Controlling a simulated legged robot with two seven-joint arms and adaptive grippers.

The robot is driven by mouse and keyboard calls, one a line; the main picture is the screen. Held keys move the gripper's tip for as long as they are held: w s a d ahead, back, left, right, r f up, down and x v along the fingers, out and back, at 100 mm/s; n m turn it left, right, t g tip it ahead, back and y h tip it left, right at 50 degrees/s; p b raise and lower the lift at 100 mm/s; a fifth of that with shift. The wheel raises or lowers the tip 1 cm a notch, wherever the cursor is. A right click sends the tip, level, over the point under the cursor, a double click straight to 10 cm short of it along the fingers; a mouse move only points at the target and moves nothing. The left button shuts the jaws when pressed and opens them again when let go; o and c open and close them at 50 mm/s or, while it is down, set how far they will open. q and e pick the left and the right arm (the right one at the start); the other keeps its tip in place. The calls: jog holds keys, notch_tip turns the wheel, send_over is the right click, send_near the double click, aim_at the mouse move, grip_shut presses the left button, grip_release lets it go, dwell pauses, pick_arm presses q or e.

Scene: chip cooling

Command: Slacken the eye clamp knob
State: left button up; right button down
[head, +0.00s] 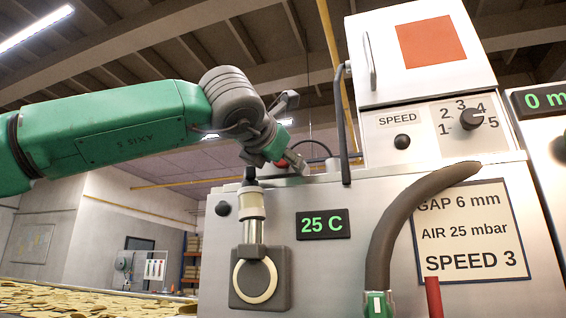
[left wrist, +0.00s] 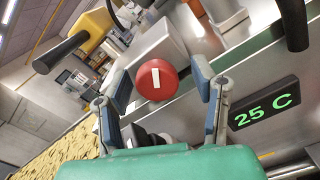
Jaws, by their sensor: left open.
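A round red knob (left wrist: 155,80) with a white line mark faces the camera in the left wrist view. I take it to be the eye clamp knob. In the head view only a small bit of red (head: 282,163) shows at my left gripper (head: 288,160), on top of the machine's grey cabinet. In the left wrist view my left gripper (left wrist: 162,84) is open, with one blue-padded finger on each side of the knob. I cannot tell whether either finger touches it. My right gripper is not in view.
The cabinet carries a green 25 C display (head: 323,224), a speed dial (head: 471,117) and a dark curved hose (head: 400,225). A dark upright bar (head: 342,125) stands right of my gripper. A yellow bracket (left wrist: 98,27) with a black cylinder (left wrist: 60,52) lies beyond the left finger.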

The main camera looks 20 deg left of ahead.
pick_arm(q)
jog(key=s, duration=1.2)
jog(key=shift+a, duration=0.3)
